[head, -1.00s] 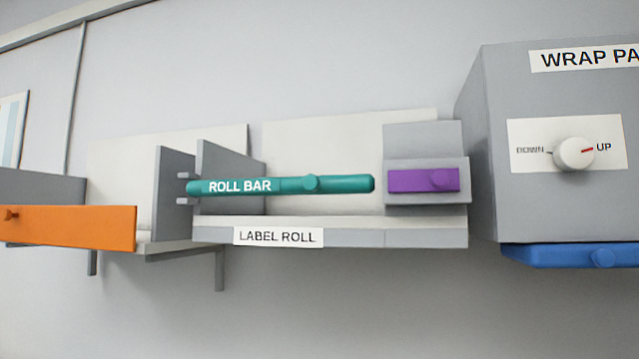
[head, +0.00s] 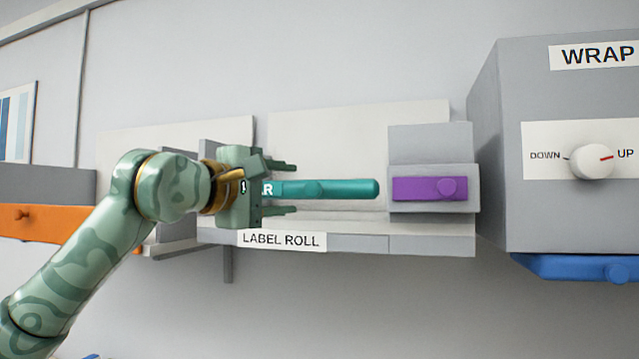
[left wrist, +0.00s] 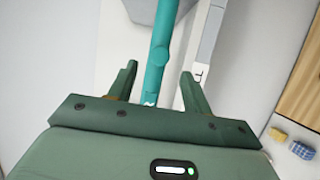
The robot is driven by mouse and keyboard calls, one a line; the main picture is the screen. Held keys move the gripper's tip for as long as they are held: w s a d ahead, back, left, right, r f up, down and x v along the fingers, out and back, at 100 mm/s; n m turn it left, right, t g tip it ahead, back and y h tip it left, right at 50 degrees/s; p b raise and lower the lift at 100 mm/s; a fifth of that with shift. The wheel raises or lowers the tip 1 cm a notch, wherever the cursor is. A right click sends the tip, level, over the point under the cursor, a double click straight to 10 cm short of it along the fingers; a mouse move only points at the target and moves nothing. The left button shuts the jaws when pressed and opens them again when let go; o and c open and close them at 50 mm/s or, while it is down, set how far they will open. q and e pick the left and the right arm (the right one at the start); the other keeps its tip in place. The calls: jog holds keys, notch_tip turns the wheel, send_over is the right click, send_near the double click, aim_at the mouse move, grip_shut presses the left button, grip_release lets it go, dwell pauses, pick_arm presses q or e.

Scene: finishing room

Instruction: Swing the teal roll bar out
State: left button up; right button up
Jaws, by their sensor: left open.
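The teal roll bar (head: 345,189) lies level across the label roll station in the head view, with a round knob near its middle. Its left part and most of its lettering are hidden behind my left gripper (head: 287,188). That gripper is open, one finger above the bar and one below it. In the left wrist view the bar (left wrist: 160,55) runs up between the open fingers of the left gripper (left wrist: 158,82), with a gap on each side. I cannot tell how far the fingers are from the bar in depth. My right gripper is not in view.
The label roll shelf (head: 355,240) runs beneath the bar. A purple block (head: 418,189) sits right of the bar's free end. Further right is a grey box with a white dial (head: 591,161) and a blue bar (head: 575,267) below. An orange panel (head: 45,222) is behind my arm.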

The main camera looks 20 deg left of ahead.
aim_at(310, 190)
pick_arm(q)
jog(key=p+x, duration=0.2)
jog(key=x, duration=0.6)
jog(key=shift+w+d, duration=0.15)
jog(key=shift+w, duration=0.1)
jog(key=shift+w+d, duration=0.2)
jog(key=shift+w, duration=0.2)
jog(key=shift+s, duration=0.1)
grip_shut()
